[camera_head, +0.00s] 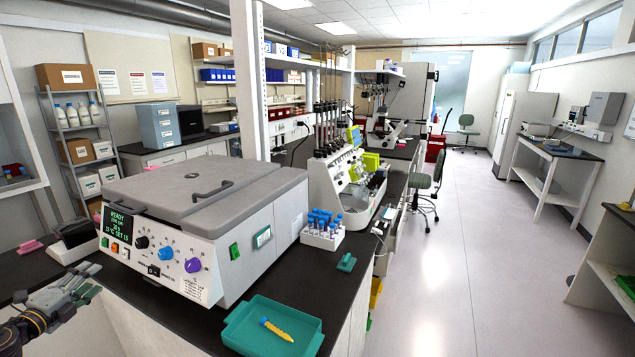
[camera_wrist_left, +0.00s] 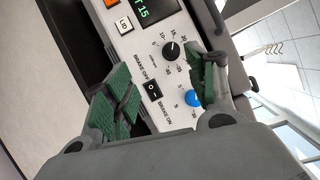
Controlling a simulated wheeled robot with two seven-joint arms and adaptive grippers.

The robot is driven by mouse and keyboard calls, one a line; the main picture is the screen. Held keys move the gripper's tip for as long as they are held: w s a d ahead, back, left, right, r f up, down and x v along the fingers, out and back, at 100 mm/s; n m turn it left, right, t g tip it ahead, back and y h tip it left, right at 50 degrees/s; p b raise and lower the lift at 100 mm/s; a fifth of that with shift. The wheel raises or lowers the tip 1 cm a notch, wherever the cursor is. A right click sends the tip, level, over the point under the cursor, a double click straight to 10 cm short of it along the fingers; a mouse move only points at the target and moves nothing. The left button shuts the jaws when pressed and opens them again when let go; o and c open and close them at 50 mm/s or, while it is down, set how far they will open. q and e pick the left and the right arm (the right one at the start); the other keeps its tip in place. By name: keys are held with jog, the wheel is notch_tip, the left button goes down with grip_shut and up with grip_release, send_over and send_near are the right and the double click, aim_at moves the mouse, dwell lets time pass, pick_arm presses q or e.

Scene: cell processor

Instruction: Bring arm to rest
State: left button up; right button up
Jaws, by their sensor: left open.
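My left gripper (camera_head: 86,282) is at the lower left in the head view, in front of the centrifuge's left front corner. It is open, with nothing between its green-padded fingers. In the left wrist view the open fingers (camera_wrist_left: 157,85) frame the control panel (camera_wrist_left: 140,45), with its black knob, blue knob, brake switch and lid button. The grey centrifuge (camera_head: 215,195) stands on the black bench with its lid closed and its display lit. I cannot tell the exact gap between gripper and panel. My right gripper is in neither view.
A teal tray (camera_head: 240,335) with a yellow-orange tube (camera_head: 276,329) lies in front of the centrifuge. The aisle floor (camera_head: 480,240) on the right is clear.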

pick_arm(q)
jog(key=s+a+f+n+g+y, duration=0.25)
jog(key=s+a+f, duration=0.2)
jog(key=f, duration=0.35)
jog(key=s+a+f+n+g+y, duration=0.1)
jog(key=s+a+f+n, duration=0.35)
jog(key=f, duration=0.45)
jog(key=s+a+f+n+g+y, duration=0.25)
jog(key=s+a+f, duration=0.2)
jog(key=f, duration=0.35)
jog(key=s+d+f+n+g, duration=0.2)
jog(key=s+f+n+g, duration=0.1)
jog(key=s+f, duration=0.9)
jog(key=s+d+f+n+g, duration=0.25)
jog(key=s+f, duration=0.65)
jog(key=f, duration=0.5)
jog(key=s+d+f+n+g+h, duration=0.2)
jog(key=s+d+f, duration=0.7)
jog(key=d, duration=0.2)
jog(key=s+d+f+n+g+h, duration=0.1)
jog(key=s+d+f+g+h, duration=0.15)
jog(key=s+d+f, duration=0.75)
jog(key=w+d+f+h, duration=0.1)
jog(key=d, duration=1.2)
jog(key=w+d+f+h, duration=0.1)
jog(key=d+f, duration=0.1)
jog(key=d, duration=1.2)
jog(key=shift+w, duration=0.35)
jog(key=shift+r, duration=0.1)
